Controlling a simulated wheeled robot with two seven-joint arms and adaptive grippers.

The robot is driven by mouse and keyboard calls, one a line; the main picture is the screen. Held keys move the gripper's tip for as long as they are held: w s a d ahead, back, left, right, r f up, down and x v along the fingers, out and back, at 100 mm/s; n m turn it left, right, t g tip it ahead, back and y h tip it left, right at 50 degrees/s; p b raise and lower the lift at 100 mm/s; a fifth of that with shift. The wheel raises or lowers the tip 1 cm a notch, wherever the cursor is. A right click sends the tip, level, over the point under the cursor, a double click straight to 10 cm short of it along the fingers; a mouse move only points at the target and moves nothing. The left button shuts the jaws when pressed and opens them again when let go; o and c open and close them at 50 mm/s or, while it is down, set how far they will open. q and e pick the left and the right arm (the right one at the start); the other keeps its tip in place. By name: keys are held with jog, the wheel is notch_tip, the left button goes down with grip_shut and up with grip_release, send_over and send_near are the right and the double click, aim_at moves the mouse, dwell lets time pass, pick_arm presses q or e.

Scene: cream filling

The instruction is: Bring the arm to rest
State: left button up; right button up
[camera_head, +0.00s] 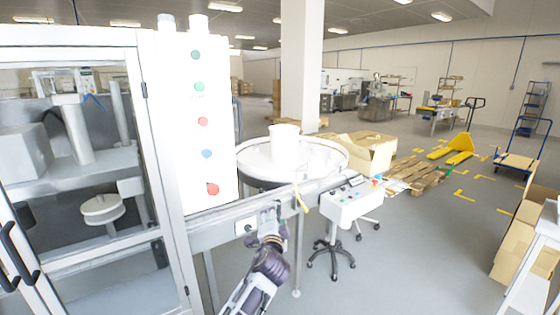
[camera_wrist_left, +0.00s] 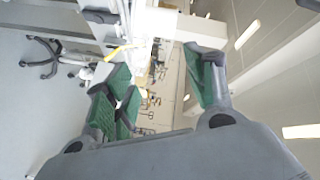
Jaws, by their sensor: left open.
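My left arm comes up from the bottom of the head view, and its gripper (camera_head: 269,216) is in front of the machine's metal front rail. In the left wrist view the gripper (camera_wrist_left: 165,85) is open, with green-padded fingers spread apart and nothing between them. The white filling machine (camera_head: 190,120) has a column of green, red and blue buttons. A white cylindrical container (camera_head: 285,143) stands on the round turntable (camera_head: 252,160) behind the rail. My right gripper is not in view.
A white control box (camera_head: 350,204) stands right of the gripper, with a wheeled stool base (camera_head: 331,258) below it. A yellow strip (camera_head: 300,197) hangs at the rail. A cardboard box (camera_head: 368,152) and pallet (camera_head: 415,176) are farther back. The floor at right is partly clear.

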pick_arm(q)
notch_tip(320, 180, down, 25)
jog(key=w+a+n+g+h, duration=0.2)
jog(key=n+g, duration=0.2)
jog(key=s+a+f+n+g, duration=0.1)
jog(key=s+a+f, duration=0.25)
jog(key=f, duration=0.55)
jog(key=s+a+f+n+g, duration=0.25)
jog(key=s+f, duration=0.25)
jog(key=f, duration=0.4)
jog(key=s+a+f+g, duration=0.1)
jog(key=s+a+f, duration=0.3)
jog(key=f, duration=0.5)
jog(key=s+a+f+n+g+y, duration=0.1)
jog(key=s+a+f, duration=0.2)
jog(key=s+f, duration=0.45)
jog(key=s+a+f+n+g, duration=0.1)
jog(key=s+a+f+g, duration=0.3)
jog(key=s, duration=0.7)
jog(key=s+a+f+n+t+y, duration=0.1)
jog(key=s+a+f, duration=0.1)
jog(key=s+f, duration=0.65)
jog(key=s+a+f+g, duration=0.1)
jog(key=s+f+g, duration=0.1)
jog(key=s, duration=1.2)
jog(key=s+a+f+g, duration=0.2)
jog(key=s, duration=1.2)
jog(key=shift+s+a+f, duration=0.25)
jog(key=shift+f, duration=0.15)
